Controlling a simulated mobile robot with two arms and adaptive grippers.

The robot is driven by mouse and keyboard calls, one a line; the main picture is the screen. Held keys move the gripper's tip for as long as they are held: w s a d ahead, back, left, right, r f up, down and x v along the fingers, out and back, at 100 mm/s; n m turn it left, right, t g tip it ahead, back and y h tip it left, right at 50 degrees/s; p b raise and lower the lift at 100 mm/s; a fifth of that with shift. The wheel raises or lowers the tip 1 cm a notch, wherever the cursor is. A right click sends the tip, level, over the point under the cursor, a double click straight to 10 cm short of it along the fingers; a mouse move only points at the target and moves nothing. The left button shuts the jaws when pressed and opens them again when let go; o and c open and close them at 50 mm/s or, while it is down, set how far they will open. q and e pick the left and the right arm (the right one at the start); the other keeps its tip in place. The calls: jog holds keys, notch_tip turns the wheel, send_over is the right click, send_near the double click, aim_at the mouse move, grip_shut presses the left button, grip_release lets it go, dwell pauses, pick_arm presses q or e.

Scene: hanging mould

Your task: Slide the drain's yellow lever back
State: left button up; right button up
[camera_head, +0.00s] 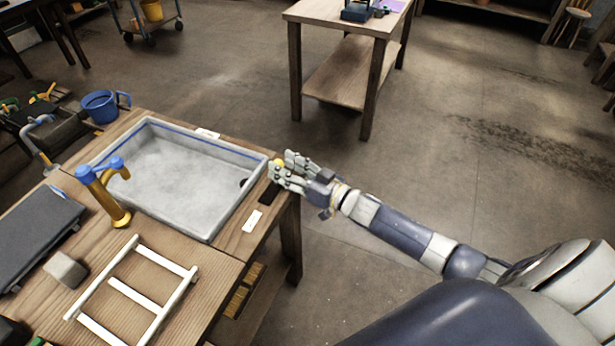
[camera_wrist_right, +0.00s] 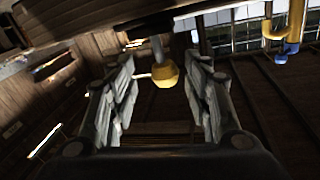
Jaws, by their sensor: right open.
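The drain's yellow lever shows in the right wrist view as a yellow knob (camera_wrist_right: 165,76) on a grey stem, between the two open fingers. A bit of the yellow lever (camera_head: 279,162) also shows in the head view, at the right end of the grey sink (camera_head: 222,224). My right gripper (camera_head: 284,172) is open around the lever there; it also shows in the right wrist view (camera_wrist_right: 160,95). I cannot tell whether a finger touches the knob. The dark drain hole (camera_head: 244,182) is in the sink's right wall. My left gripper is not in view.
A yellow tap with blue handles (camera_head: 106,190) stands at the sink's front left. The floor right of the bench is clear up to another table (camera_head: 336,75).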

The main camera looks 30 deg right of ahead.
jog(key=v, duration=0.9)
jog(key=shift+s, duration=0.25)
jog(key=shift+d, duration=0.15)
jog(key=s+d+f+m+g+h, duration=0.1)
jog(key=s+d+f+g+h, duration=0.2)
jog(key=f, duration=0.8)
jog(key=s+d+f+m+g+h, duration=0.1)
jog(key=s+f+h, duration=0.1)
jog(key=s+f, duration=0.6)
jog(key=s+d+f+g+h, duration=0.2)
jog(key=f+h, duration=0.1)
jog(key=f, duration=1)
jog(key=s+a+f+g, duration=0.3)
jog(key=s+f, duration=0.2)
jog(key=s, duration=0.5)
jog(key=s+a+f+g, duration=0.3)
jog(key=s+f, duration=0.3)
jog(key=s, duration=0.5)
jog(key=s+a+f+n+g, duration=0.1)
jog(key=s+a+f+g, duration=0.2)
jog(key=s+f, duration=0.3)
jog(key=s+a, duration=0.1)
jog(key=s, duration=0.3)
jog(key=shift+s+a, duration=0.1)
jog(key=shift+a, duration=0.05)
